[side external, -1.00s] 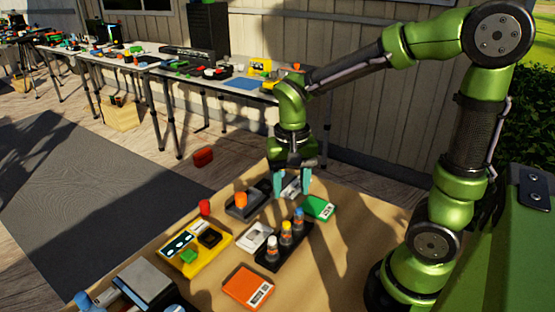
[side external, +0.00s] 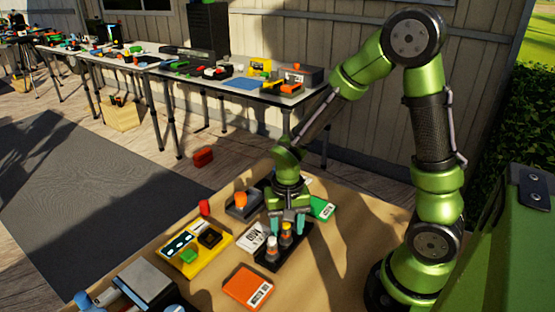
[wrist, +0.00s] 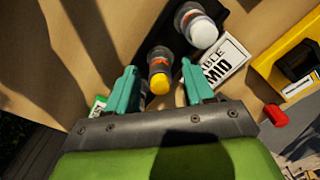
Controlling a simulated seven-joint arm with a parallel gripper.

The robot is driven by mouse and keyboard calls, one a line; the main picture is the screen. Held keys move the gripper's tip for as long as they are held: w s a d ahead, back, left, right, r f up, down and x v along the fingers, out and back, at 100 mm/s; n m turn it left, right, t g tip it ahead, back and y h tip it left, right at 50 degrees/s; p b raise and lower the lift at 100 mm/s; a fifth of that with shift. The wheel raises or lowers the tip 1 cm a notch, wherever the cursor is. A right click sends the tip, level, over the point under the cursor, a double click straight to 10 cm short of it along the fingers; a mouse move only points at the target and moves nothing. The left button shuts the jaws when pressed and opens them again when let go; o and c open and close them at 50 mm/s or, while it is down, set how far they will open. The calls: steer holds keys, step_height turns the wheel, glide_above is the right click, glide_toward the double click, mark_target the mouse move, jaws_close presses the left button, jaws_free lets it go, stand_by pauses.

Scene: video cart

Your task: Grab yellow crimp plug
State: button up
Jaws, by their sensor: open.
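The yellow crimp plug (side external: 285,229), a dark cylinder with a yellow cap, stands in the black tray (side external: 268,265). In the wrist view the yellow plug (wrist: 159,82) shows in the gap between my two teal fingers, with space on either side. My gripper (side external: 287,222) is open above the tray, its fingers pointing down around the plug's top; it also shows in the wrist view (wrist: 157,70). A white-capped plug (side external: 271,245) stands beside it in the tray, also seen in the wrist view (wrist: 200,30). The blue-capped plug is hidden by my gripper.
A white label card (side external: 251,237) lies left of the tray. A yellow board (side external: 186,267), an orange box (side external: 246,288) and a green box (side external: 321,208) surround it. An orange-topped item (side external: 240,199) and a small red cylinder (side external: 204,207) stand behind. The bench's right side is clear.

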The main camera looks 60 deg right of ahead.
steer(key=shift+c, duration=0.3)
jaws_close()
